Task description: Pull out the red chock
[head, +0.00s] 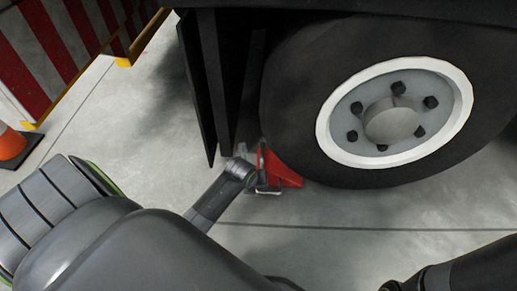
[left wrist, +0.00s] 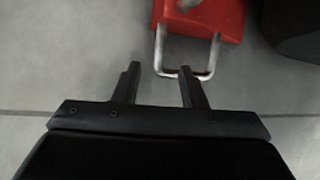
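The red chock (head: 281,171) sits on the floor against the lower left of the truck wheel (head: 300,95). In the left wrist view the chock (left wrist: 222,18) is at the top, with a silver U-shaped handle (left wrist: 211,62) reaching toward my gripper. My left gripper (left wrist: 160,80) is open, with its two fingers apart. The handle's end lies near the right finger, partly between the fingers; I cannot tell whether they touch. In the head view my left gripper (head: 262,180) is at the chock's left side, small and partly blurred. My right gripper is out of view; only part of the right arm shows.
Dark mud flaps (head: 207,85) hang just left of the wheel, close above my left arm. A red-and-white striped barrier (head: 45,55) and an orange cone (head: 11,143) stand at the left. The concrete floor in front of the chock is clear.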

